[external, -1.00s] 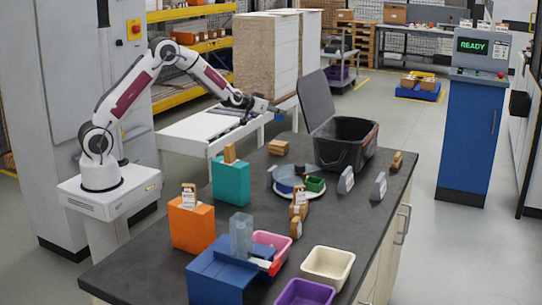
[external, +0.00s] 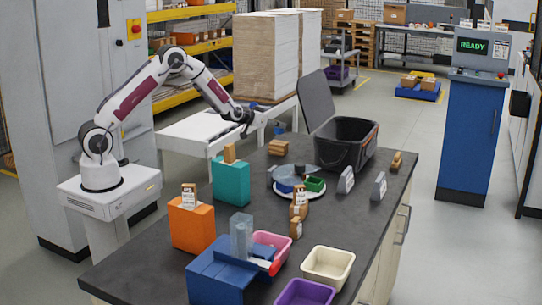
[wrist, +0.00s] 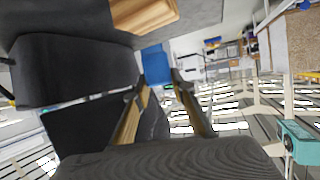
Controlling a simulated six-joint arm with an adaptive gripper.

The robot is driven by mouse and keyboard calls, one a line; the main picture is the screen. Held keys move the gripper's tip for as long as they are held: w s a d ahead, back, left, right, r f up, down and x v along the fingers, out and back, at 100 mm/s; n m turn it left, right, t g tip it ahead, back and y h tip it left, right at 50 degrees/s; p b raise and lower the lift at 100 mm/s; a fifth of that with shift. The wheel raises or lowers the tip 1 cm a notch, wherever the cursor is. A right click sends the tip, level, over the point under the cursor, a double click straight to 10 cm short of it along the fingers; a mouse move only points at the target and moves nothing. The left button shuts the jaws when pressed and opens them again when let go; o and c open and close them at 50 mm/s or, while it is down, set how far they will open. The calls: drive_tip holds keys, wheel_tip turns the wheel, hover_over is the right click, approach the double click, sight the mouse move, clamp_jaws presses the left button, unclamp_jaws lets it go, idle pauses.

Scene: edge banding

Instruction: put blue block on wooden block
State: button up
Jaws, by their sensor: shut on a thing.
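My gripper (external: 268,121) is at the far end of the table, shut on a blue block (external: 279,128). In the wrist view the blue block (wrist: 156,64) shows between the fingertips (wrist: 160,78). The wooden block (external: 278,147) lies on the dark tabletop just below and in front of the held block in the external view. It also shows at the top of the wrist view (wrist: 142,13). The blue block is in the air, apart from the wooden block. Its far side is hidden.
A black bin (external: 345,145) with a raised grey panel (external: 318,98) behind it stands right of the wooden block. A teal block (external: 231,181) and an orange block (external: 192,226) stand on the left.

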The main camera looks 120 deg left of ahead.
sight(276, 132)
drive_tip(key=shift+f, duration=0.25)
drive_tip(key=shift+f, duration=1.8)
drive_tip(key=shift+f, duration=0.15)
drive_tip(key=o, duration=1.1)
drive_tip(key=shift+r, duration=0.2)
drive_tip(key=v, duration=1.2)
drive_tip(key=shift+s+f, duration=0.1)
